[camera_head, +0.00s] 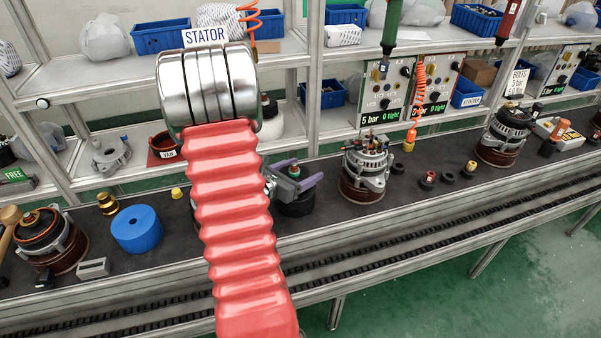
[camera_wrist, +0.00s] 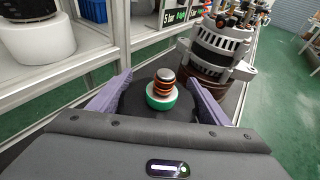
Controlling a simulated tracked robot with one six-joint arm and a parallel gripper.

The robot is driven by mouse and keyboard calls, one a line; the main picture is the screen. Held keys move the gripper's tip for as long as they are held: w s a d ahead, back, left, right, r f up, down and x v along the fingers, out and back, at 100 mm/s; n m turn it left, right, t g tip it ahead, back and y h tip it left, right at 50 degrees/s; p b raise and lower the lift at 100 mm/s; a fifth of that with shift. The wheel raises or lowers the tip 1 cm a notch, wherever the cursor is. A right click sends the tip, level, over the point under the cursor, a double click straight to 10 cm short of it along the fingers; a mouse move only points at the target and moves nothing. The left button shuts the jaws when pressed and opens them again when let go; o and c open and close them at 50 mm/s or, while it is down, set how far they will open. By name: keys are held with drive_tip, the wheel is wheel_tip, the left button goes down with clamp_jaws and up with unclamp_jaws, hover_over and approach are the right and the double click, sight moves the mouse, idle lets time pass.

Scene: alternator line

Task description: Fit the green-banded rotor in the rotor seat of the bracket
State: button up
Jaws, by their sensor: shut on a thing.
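In the head view my gripper (camera_head: 293,181) is over the bench, with the rotor's dark body (camera_head: 297,206) below the fingers. It looks upright; I cannot tell whether its underside touches the bench. I cannot tell which part is the bracket; no empty rotor seat shows clearly.
An alternator (camera_head: 365,160) on a brown round stand is to the right of my gripper, also in the wrist view (camera_wrist: 220,45). Another unit (camera_head: 505,132) stands farther right. A blue ring (camera_head: 137,229) and a dark assembly (camera_head: 42,235) are left. Shelves line the back.

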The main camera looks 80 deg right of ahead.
drive_tip(key=shift+r, duration=5)
drive_tip(key=shift+w, duration=0.1)
